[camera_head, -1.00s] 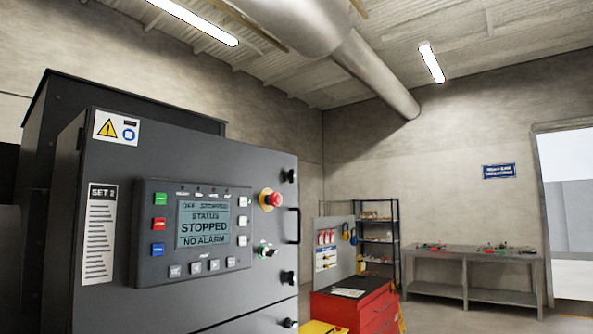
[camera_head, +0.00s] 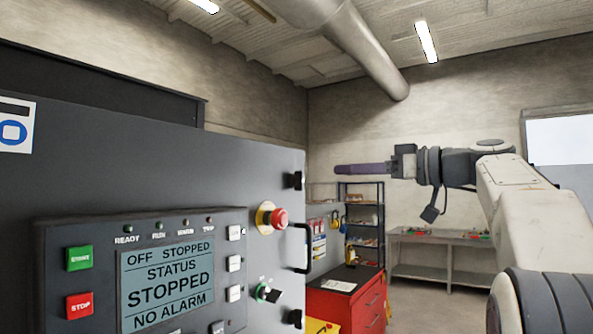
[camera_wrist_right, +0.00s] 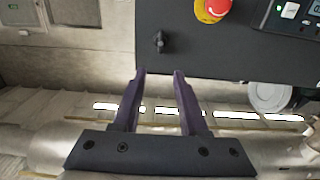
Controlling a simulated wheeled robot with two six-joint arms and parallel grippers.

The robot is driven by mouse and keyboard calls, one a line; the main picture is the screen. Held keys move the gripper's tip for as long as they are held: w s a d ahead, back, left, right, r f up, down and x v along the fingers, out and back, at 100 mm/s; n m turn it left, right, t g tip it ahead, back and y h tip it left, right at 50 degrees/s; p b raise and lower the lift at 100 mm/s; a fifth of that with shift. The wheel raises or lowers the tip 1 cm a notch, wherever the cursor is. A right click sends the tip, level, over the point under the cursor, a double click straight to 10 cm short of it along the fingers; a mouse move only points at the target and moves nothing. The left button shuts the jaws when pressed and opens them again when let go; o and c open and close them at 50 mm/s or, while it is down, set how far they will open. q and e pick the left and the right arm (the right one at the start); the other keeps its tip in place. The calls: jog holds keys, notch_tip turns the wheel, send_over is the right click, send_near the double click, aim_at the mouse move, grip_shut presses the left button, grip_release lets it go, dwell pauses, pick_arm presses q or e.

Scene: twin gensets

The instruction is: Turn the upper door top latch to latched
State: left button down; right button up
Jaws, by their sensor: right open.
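The upper door top latch (camera_head: 296,180) is a small black knob near the top right corner of the grey door (camera_head: 200,175). In the right wrist view, which looks upside down, the latch (camera_wrist_right: 158,41) shows with a narrow grip; I cannot tell whether it is latched. My right gripper (camera_head: 338,169) is raised to the right of the door in the head view, its purple fingers pointing left. In the wrist view its fingers (camera_wrist_right: 160,72) are apart and empty, with the latch past the tips, between their lines. My left gripper is not in view.
A red emergency stop (camera_head: 279,218), a black door handle (camera_head: 304,248), a rotary switch (camera_head: 268,292) and a lower latch (camera_head: 292,318) stick out near the latch. A red tool cabinet (camera_head: 345,300), a shelf (camera_head: 363,215) and a workbench (camera_head: 440,240) stand farther back.

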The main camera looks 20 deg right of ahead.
aim_at(290, 177)
jog(key=p+x, duration=0.2)
jog(key=x, duration=0.2)
jog(key=p+x, duration=0.2)
jog(key=x, duration=0.3)
jog(key=shift+w+a+r+p, duration=0.1)
jog(key=shift+r+p, duration=0.1)
jog(key=shift+p, duration=0.1)
jog(key=shift+w+a+f, duration=0.2)
jog(key=shift+w+a, duration=0.05)
jog(key=shift+w, duration=0.1)
grip_shut()
